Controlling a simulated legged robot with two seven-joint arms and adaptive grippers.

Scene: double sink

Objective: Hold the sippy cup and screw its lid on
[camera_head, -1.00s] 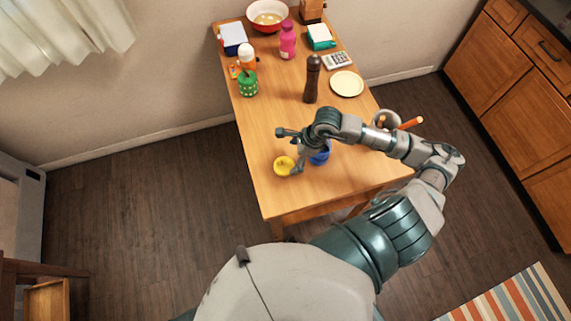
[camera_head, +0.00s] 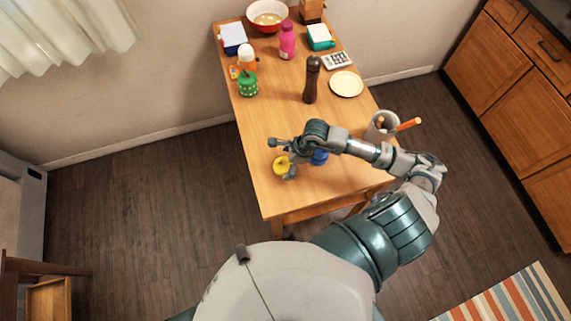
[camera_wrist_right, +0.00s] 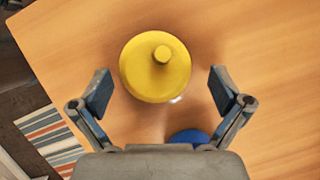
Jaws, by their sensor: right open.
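The yellow lid (camera_head: 280,164), round with a short spout on top, is near the table's front left part. It shows whole in the wrist view (camera_wrist_right: 150,78). My right gripper (camera_wrist_right: 158,84) is open, with one finger on each side of the lid and a gap to it on both sides. In the head view the right gripper (camera_head: 283,157) partly covers the lid. The blue cup (camera_head: 319,159) stands just right of the lid, partly hidden by my arm. Part of its blue (camera_wrist_right: 187,137) shows behind the gripper base. My left gripper is not in view.
A white mug-like container (camera_head: 379,128) with an orange stick stands at the right edge. A dark pepper mill (camera_head: 311,82) and a cream plate (camera_head: 346,84) stand farther back. A green jar (camera_head: 248,86) is at the left edge. The front left table is clear.

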